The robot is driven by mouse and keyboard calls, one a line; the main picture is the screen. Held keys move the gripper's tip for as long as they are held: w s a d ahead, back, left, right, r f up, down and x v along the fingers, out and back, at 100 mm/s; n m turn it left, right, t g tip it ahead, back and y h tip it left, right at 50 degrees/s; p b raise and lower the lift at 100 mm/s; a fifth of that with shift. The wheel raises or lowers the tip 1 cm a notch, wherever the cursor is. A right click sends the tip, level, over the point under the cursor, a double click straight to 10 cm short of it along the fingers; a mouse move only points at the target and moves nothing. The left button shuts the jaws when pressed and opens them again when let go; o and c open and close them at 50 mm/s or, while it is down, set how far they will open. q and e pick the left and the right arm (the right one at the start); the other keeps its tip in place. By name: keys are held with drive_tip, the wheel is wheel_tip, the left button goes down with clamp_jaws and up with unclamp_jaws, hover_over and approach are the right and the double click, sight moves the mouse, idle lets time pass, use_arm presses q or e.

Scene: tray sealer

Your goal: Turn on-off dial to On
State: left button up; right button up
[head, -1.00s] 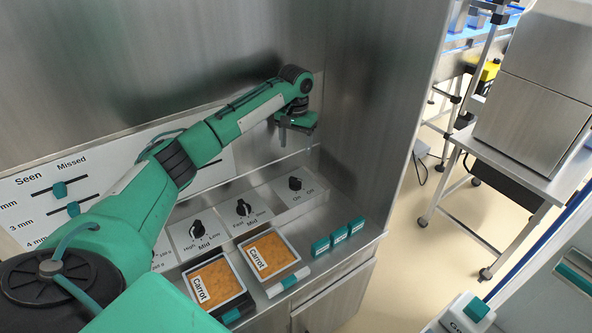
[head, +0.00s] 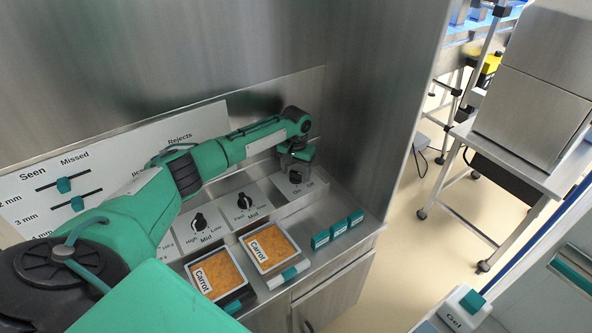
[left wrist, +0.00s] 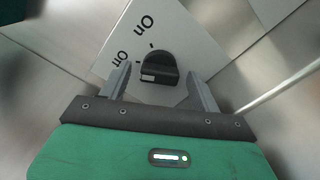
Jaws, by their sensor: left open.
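The on-off dial is a black knob on a light panel at the far right of the dial row. In the left wrist view the dial (left wrist: 158,66) sits between the two fingers, with a printed "On" beside it and a second label partly hidden by a finger. My left gripper (left wrist: 158,74) is open, its fingers on either side of the knob; contact cannot be told. In the head view my left gripper (head: 296,170) hangs over this dial and mostly hides it. My right gripper is out of view.
Two other dials, a High/Low one (head: 200,222) and a Fast/Slow one (head: 244,201), stand to the left. Two carrot trays (head: 228,260) and several small teal-and-white blocks (head: 338,228) lie in front. A steel wall rises behind.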

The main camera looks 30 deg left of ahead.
use_arm(q)
drive_tip(key=shift+c, duration=0.4)
drive_tip(key=c, duration=0.9)
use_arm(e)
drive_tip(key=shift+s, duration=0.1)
